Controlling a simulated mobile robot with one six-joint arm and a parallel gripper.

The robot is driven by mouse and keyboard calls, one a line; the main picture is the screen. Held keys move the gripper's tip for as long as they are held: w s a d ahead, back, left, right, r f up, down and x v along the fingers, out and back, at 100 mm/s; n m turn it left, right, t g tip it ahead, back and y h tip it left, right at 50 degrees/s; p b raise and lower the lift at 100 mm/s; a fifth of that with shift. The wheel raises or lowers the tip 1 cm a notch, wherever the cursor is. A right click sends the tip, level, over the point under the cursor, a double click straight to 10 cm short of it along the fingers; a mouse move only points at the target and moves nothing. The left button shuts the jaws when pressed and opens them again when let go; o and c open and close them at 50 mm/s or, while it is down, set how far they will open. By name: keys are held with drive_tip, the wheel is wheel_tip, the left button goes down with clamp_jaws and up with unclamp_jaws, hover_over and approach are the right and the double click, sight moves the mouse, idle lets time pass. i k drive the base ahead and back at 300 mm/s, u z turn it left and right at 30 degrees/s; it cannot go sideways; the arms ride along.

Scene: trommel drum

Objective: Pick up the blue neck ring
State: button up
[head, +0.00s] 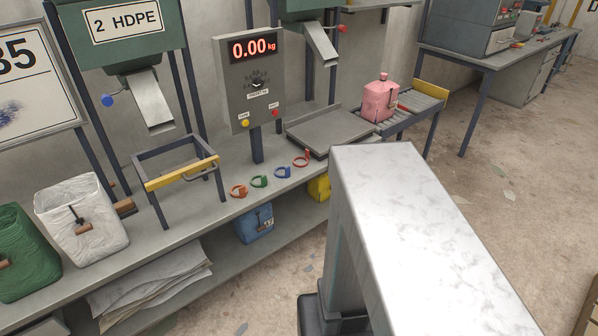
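The blue neck ring (283,173) lies flat on the grey bench, in front of the scale display post. It is third from the left in a slanting row of small rings. A green ring (260,182) lies to its left and a red-orange ring (301,160) to its right. Another orange ring (238,192) is at the left end of the row. The rings lie apart from each other. My gripper is not in view; only a large pale arm link of mine shows at the lower right, clear of the blue ring in the picture.
A steel stand with a yellow bar (183,174) is left of the rings. The scale platform (330,130) lies behind right, near a pink jug (380,100) on rollers. A blue container (254,223) sits on the shelf below. Open floor (500,190) lies to the right.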

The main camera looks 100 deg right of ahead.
sight(287, 169)
drive_tip(key=u, duration=0.4)
drive_tip(key=k, duration=0.2)
drive_tip(key=z, duration=2.5)
drive_tip(key=k, duration=0.55)
drive_tip(key=u, duration=0.25)
drive_tip(key=i, duration=0.55)
